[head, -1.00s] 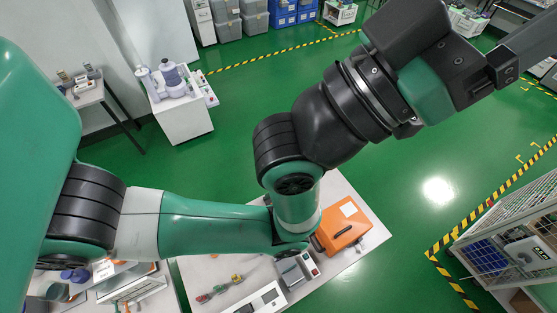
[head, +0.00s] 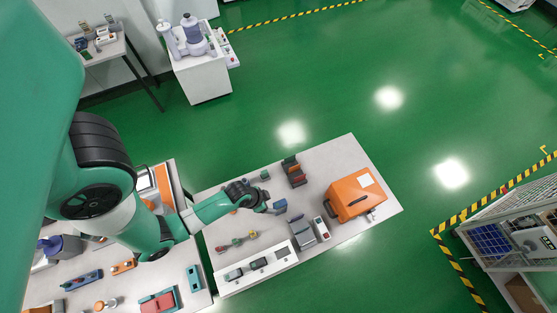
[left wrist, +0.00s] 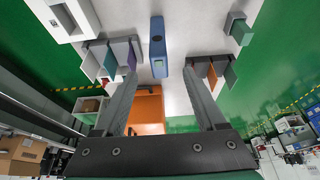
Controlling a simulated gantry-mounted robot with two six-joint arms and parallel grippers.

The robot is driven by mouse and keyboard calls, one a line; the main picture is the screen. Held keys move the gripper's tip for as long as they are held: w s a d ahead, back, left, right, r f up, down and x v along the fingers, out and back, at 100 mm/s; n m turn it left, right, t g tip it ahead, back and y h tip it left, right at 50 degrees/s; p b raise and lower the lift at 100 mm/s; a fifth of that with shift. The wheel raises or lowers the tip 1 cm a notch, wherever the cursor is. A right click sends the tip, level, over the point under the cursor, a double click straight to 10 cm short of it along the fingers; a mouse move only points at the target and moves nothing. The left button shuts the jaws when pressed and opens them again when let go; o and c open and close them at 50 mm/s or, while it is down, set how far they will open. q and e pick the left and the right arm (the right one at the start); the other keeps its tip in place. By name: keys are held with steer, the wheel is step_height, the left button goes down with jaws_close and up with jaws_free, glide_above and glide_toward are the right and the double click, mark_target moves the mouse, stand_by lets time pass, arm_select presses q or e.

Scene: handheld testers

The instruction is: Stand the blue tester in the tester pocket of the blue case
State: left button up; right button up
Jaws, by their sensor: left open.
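The blue tester (left wrist: 158,45) is long and narrow, just beyond my left gripper (left wrist: 160,72) in the left wrist view. Its near end shows between the two spread fingertips, and it touches neither. I cannot tell how deep it lies between them. In the head view my left gripper (head: 268,207) is over the middle of the pale table, and the tester (head: 280,205) shows as a small blue patch at its tip. I cannot make out a blue case or its tester pocket for certain. My right gripper is out of view.
Slotted holders with coloured panels stand on both sides of the tester: one (left wrist: 120,50) left, one (left wrist: 205,68) right. An orange case (head: 350,198) stands at the table's right. A white tray (head: 257,268) lies along the front. The table (head: 330,160) is bare behind the orange case.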

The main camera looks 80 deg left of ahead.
mark_target(277, 203)
arm_select(q)
steer(key=b+x, duration=0.5)
steer(key=x, duration=0.1)
steer(key=shift+w+a+f, duration=0.1)
steer(key=shift+w+a, duration=0.1)
steer(key=shift+w, duration=0.1)
steer(key=b+x, duration=0.1)
steer(key=x, duration=0.1)
steer(key=b+x, duration=0.1)
steer(key=x, duration=0.2)
steer(key=shift+d+f, duration=0.15)
steer(key=shift+d, duration=0.05)
jaws_close()
